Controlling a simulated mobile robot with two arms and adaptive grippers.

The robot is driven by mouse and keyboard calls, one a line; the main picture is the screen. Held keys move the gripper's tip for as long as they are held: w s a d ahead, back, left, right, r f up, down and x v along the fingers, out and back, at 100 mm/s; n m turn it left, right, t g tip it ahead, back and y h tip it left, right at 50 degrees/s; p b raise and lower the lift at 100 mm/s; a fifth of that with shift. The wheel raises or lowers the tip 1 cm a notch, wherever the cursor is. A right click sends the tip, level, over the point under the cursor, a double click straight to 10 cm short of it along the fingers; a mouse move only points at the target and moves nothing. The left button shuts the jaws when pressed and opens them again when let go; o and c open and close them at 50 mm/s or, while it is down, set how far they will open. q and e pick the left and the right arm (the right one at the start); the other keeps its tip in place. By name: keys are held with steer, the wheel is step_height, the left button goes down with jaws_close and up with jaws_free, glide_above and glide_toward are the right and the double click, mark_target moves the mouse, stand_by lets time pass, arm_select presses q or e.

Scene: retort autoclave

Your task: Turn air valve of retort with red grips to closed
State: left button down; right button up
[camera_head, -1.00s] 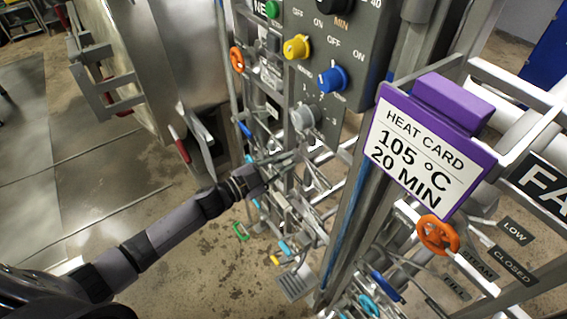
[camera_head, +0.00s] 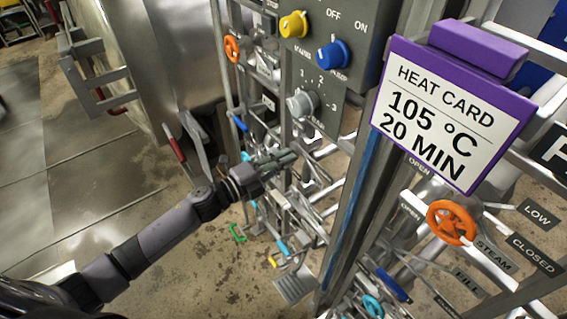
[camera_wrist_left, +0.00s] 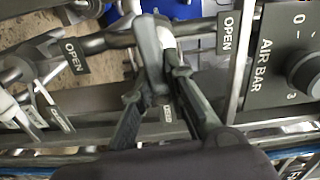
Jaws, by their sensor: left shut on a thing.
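My left gripper (camera_head: 286,158) reaches into the pipes and valves below the control panel. In the left wrist view the left gripper (camera_wrist_left: 165,95) is shut on a grey valve handle (camera_wrist_left: 150,55), its two dark fingers on either side of it. An OPEN label (camera_wrist_left: 228,32) is right of the handle, and another OPEN label (camera_wrist_left: 75,57) is to the left. A label between the fingers is partly hidden. The retort (camera_head: 165,45) with red grips (camera_head: 174,143) stands at the left in the head view. My right gripper is not in view.
A control panel (camera_head: 350,70) with yellow and blue knobs stands above the gripper. The AIR BAR panel (camera_wrist_left: 285,60) is close at right in the wrist view. A purple-edged heat card (camera_head: 440,115) and an orange handwheel (camera_head: 451,222) are at right. Pipes crowd the gripper.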

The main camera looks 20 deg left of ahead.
arm_select(q)
steer(key=shift+f+m, duration=0.2)
steer(key=shift+m, duration=0.4)
steer(key=c, duration=1.6)
jaws_free()
steer(key=shift+s, duration=0.1)
steer(key=v, duration=1.2)
